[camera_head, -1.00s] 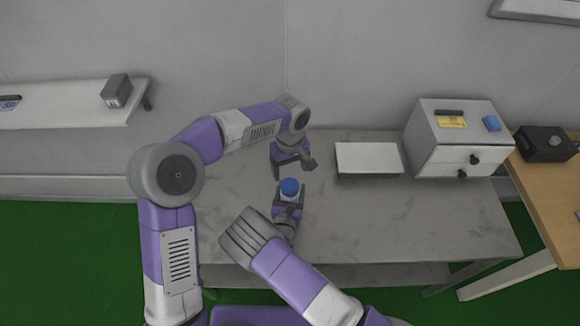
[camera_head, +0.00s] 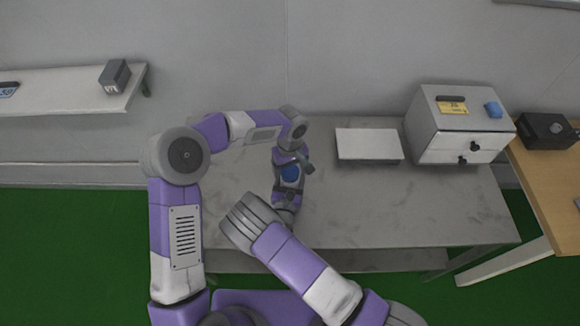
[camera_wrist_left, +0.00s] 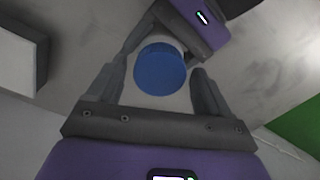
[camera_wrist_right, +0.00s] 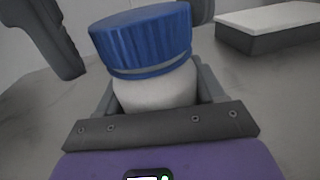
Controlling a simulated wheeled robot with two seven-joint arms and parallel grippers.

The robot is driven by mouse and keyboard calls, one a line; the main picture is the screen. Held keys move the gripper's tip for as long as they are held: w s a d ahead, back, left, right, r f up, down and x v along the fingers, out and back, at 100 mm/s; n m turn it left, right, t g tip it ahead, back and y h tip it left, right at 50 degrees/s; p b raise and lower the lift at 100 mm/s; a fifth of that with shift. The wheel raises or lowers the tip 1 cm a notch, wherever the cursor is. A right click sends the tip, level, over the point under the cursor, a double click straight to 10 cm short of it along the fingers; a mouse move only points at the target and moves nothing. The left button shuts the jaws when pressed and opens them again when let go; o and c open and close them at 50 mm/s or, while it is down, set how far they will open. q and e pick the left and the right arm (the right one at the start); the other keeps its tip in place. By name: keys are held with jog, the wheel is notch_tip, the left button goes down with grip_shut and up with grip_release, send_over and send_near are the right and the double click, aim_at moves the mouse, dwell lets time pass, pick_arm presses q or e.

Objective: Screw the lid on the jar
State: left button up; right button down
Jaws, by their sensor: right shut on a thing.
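The white jar (camera_wrist_right: 155,90) stands upright with the blue lid (camera_wrist_right: 145,38) resting on its top. A thin pale band shows under the lid's edge in the right wrist view. My right gripper (camera_head: 288,188) is shut on the jar's body from the near side. My left gripper (camera_head: 292,165) is open, and its fingers reach either side of the lid (camera_wrist_left: 160,68) in the left wrist view, with a gap visible beside it.
A flat white-topped box (camera_head: 368,145) lies on the grey table (camera_head: 430,210) right of the grippers. A white drawer cabinet (camera_head: 440,140) stands farther right, with a blue item (camera_head: 493,109) on top.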

pick_arm(q)
jog(key=c, duration=1)
jog(key=m, duration=0.4)
jog(key=shift+m, duration=0.4)
jog(key=shift+c, duration=0.2)
jog(key=m, duration=1)
jog(key=shift+m, duration=0.4)
jog(key=m, duration=0.5)
jog(key=shift+m, duration=0.3)
jog(key=o, duration=1.2)
jog(key=shift+o, duration=0.2)
notch_tip(320, 180, up, 12)
